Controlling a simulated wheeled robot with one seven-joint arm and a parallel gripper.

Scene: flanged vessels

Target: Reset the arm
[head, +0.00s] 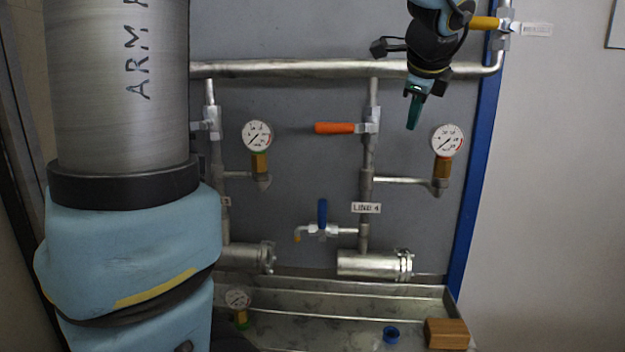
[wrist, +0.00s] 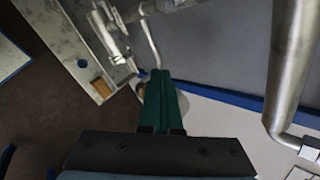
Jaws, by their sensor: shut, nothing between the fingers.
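My gripper (head: 413,112) has green fingers. In the head view it points down at the upper right, in front of the grey panel and to the left of the right-hand pressure gauge (head: 447,141). The fingers also show in the wrist view (wrist: 162,75), pressed together with nothing between them. In the wrist view they partly hide a round gauge behind them. In the head view I cannot tell whether they touch anything.
A horizontal pipe (head: 300,68) crosses behind my gripper. An orange-handled valve (head: 336,128), a blue-handled valve (head: 322,213) and a left gauge (head: 257,136) stand out from the panel.

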